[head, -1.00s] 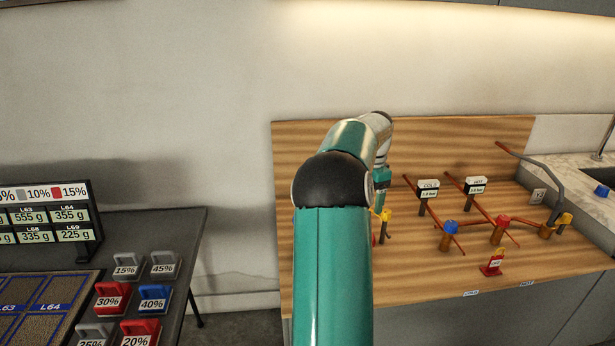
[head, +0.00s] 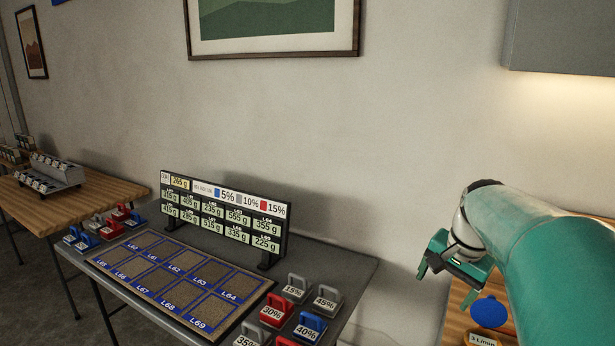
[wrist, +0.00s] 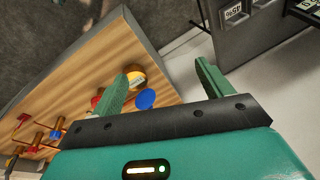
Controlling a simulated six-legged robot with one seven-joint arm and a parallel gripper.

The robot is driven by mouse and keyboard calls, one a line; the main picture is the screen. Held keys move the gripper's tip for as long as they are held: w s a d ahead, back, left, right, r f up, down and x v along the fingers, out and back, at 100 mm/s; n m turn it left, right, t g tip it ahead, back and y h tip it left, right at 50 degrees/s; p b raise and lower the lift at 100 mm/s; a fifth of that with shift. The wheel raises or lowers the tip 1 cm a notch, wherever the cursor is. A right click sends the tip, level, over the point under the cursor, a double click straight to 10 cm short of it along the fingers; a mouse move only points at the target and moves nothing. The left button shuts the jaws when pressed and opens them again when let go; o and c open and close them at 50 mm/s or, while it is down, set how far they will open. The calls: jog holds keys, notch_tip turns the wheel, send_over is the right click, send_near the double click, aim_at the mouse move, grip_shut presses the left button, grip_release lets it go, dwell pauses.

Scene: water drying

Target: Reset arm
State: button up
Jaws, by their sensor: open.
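My teal arm comes in from the right edge of the head view. My gripper (head: 446,275) hangs at its end, left of the forearm and over the gap between the grey table and the wooden counter. In the wrist view my gripper (wrist: 165,85) shows two green fingers spread wide, with nothing between them. The left finger overlaps the wooden counter (wrist: 85,65) and partly covers a blue knob (wrist: 145,99) and a yellow piece (wrist: 136,78). I cannot tell the distance between finger and knobs.
The grey table (head: 345,270) holds a sign board (head: 225,215), a gridded mat (head: 170,280) and several labelled weights (head: 298,289). A wooden table (head: 110,190) with a grey rack (head: 48,174) stands at left. A blue disc (head: 489,312) sits on the counter at right.

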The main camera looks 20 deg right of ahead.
jog(key=s+a+f+n+t, duration=0.1)
jog(key=s+a+n, duration=0.2)
jog(key=a, duration=0.5)
jog(key=s+a+f+n, duration=0.1)
jog(key=s+a+n, duration=0.3)
jog(key=a, duration=0.5)
jog(key=s+a+f+n+t, duration=0.1)
jog(key=s+a+n, duration=0.3)
jog(key=a, duration=0.4)
jog(key=shift+a+f+n+t, duration=0.15)
jog(key=shift+f+n+t, duration=0.15)
jog(key=shift+n, duration=0.4)
jog(key=shift+c, duration=0.5)
